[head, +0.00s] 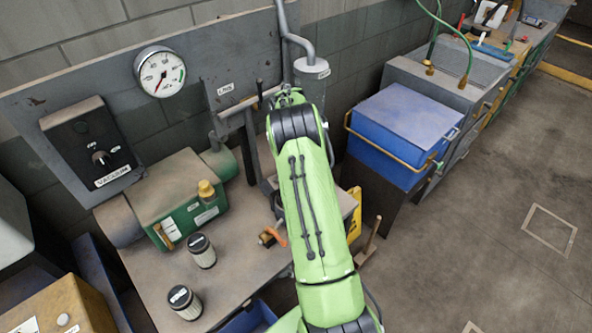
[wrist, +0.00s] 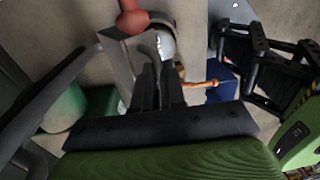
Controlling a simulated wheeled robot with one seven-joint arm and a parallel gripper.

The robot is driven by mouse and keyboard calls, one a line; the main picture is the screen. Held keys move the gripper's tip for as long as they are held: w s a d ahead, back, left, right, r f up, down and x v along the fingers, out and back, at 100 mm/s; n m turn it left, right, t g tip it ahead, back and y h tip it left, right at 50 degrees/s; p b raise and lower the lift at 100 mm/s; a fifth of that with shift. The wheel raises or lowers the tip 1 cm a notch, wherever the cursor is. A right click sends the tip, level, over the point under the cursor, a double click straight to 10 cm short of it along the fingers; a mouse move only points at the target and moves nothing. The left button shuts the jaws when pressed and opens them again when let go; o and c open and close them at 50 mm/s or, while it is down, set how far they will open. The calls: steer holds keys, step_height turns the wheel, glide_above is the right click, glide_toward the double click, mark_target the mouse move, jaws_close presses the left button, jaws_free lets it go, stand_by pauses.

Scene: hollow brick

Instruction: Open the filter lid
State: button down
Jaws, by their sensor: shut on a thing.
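My gripper (wrist: 160,65) points down past the grey wall panel in the wrist view. Its dark fingers are close together at a grey metal bracket (wrist: 118,62) and seem shut on a grey metal part there. A pale round piece (wrist: 163,42) and a red knob (wrist: 132,18) are beside the fingertips. In the head view my green arm covers the gripper and much of what it holds. A grey cylinder (head: 312,75) with a pipe on top stands just beyond the wrist. I cannot tell for certain which part is the filter lid.
A grey bar (head: 243,105) and post lie left of my wrist. The bench (head: 222,268) holds a green unit (head: 185,208), two dark-topped canisters (head: 201,251) (head: 185,302) and an orange-handled valve (head: 272,235). A blue box (head: 405,120) stands right.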

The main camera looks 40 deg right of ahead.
steer(key=shift+w+a+f, duration=0.15)
steer(key=shift+w+a, duration=0.05)
steer(key=shift+w, duration=0.4)
steer(key=c, duration=1.5)
jaws_free()
steer(key=shift+f, duration=0.1)
steer(key=o, duration=0.3)
steer(key=shift+w, duration=0.35)
steer(key=shift+s+d, duration=0.1)
steer(key=shift+s, duration=0.1)
steer(key=shift+d, duration=0.1)
